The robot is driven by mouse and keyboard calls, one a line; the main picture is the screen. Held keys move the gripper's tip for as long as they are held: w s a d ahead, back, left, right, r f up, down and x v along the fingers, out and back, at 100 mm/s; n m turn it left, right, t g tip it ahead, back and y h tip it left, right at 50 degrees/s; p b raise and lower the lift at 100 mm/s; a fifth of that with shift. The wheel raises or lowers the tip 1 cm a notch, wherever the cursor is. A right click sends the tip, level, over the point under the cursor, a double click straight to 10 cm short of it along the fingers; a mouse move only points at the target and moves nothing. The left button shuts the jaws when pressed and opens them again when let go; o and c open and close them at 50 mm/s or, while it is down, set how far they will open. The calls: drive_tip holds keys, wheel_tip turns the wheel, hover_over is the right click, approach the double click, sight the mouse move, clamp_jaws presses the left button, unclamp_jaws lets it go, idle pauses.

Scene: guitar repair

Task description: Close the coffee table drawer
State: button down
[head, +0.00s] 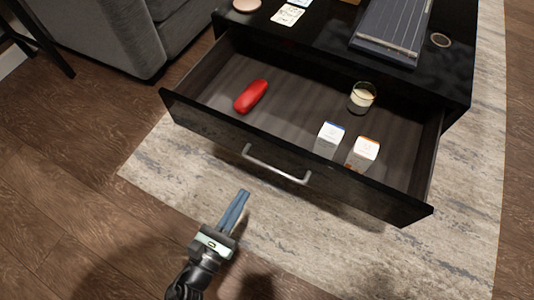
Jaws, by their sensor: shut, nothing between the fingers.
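The black coffee table (455,75) stands at the upper right, with its drawer (205,117) pulled well out toward me. The drawer's silver bar handle (277,166) is on the middle of its front panel. Inside the drawer are a red case (251,96), a glass with pale contents (362,97) and two small white boxes (329,140) (363,153). My gripper (242,194) is shut and empty. Its blue fingers point toward the drawer front, a little below and left of the handle in the picture, apparently not touching it.
A grey sofa (120,35) is at the upper left, with dark furniture legs (40,40) beside it. A patterned rug (330,245) lies under the table and in front of the drawer. A grey slatted object (392,28) and cards (288,14) lie on the tabletop. Wooden floor is clear at left.

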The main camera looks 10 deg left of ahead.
sight(273, 144)
drive_tip(key=b+x, duration=0.5)
drive_tip(key=x, duration=0.7)
drive_tip(key=shift+w+f, duration=0.1)
drive_tip(key=shift+w, duration=0.1)
drive_tip(key=shift+w+d+b, duration=0.2)
drive_tip(key=shift+w+b, duration=0.2)
drive_tip(key=shift+w, duration=0.1)
drive_tip(key=shift+w, duration=0.15)
